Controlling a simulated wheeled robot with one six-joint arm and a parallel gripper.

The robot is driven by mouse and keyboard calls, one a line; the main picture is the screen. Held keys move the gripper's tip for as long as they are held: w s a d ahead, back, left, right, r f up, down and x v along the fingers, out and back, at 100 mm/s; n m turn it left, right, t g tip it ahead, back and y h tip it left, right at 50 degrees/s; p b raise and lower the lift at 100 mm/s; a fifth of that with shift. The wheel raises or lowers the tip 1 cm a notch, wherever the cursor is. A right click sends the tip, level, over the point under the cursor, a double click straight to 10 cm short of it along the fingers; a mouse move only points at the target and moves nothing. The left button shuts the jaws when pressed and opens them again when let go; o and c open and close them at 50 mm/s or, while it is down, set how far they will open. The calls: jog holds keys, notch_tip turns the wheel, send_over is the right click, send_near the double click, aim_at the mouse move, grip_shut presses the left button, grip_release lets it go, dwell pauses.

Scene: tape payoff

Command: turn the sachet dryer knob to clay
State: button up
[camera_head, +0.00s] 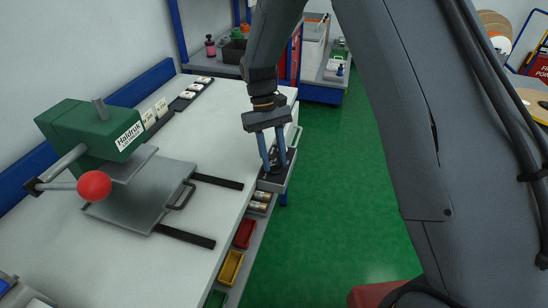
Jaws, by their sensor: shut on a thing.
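My gripper (277,168) reaches down at the right edge of the white bench, over a shallow grey drawer-like tray (273,187) that juts out there. Its two blue-grey fingers are close together, shut on a small dark thing low in the tray. The fingers and the tray's shadow hide most of that thing, so I cannot tell whether it is the sachet dryer knob. No clay mark or knob pointer can be read from here.
A green press (90,130) with a red ball handle (94,185) stands on the bench (212,195). Red (245,233) and yellow (231,267) bins sit below the bench's right edge. The green floor (335,200) beside it is clear.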

jog(key=shift+a+n, duration=0.1)
jog(key=shift+n, duration=0.4)
jog(key=o, duration=1)
jog(key=shift+o, duration=0.2)
jog(key=b+v, duration=0.2)
jog(key=v, duration=0.5)
jog(key=shift+r, duration=0.35)
jog(key=shift+w, duration=0.1)
jog(key=s+d+m+t+y, duration=0.1)
jog(key=s+d+m+t, duration=0.4)
jog(key=s+d, duration=1.1)
jog(key=s+f, duration=0.1)
jog(key=s, duration=0.2)
jog(key=shift+d+y, duration=0.3)
jog(key=shift+d, duration=0.05)
